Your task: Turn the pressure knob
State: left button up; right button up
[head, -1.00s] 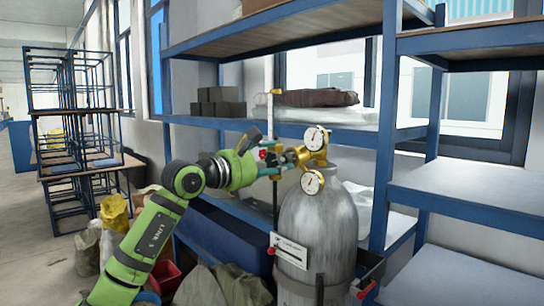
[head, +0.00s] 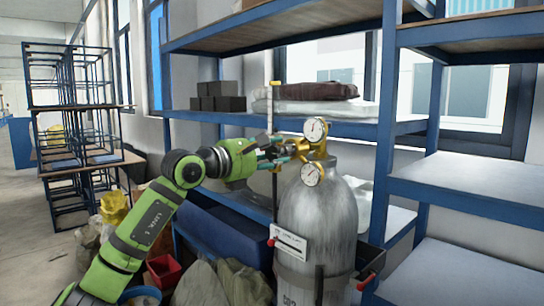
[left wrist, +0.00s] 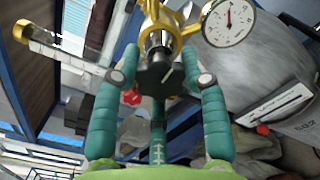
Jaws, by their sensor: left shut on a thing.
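A grey gas cylinder (head: 318,222) stands upright in front of the blue shelf. A brass regulator (head: 318,151) with two white dial gauges sits on its top. My left gripper (head: 284,150) reaches in from the left at the regulator. In the left wrist view, a dark pressure knob (left wrist: 156,76) points toward the camera from the brass body. My left gripper's teal fingers (left wrist: 160,58) stand on either side of it, shut on it. One gauge (left wrist: 229,22) shows beside the right finger. In the head view the fingers largely hide the knob. My right gripper is not in view.
Blue shelves (head: 330,128) stand close behind the cylinder, with dark blocks (head: 217,98) and folded cloth (head: 315,91) on them. A red bucket (head: 163,271) and sacks (head: 208,286) lie on the floor below my left arm. A sign (head: 291,244) hangs on the cylinder.

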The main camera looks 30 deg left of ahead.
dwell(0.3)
pick_arm(q)
jog(key=o, duration=1.1)
jog(key=shift+o, duration=0.2)
jog(key=v, duration=1.2)
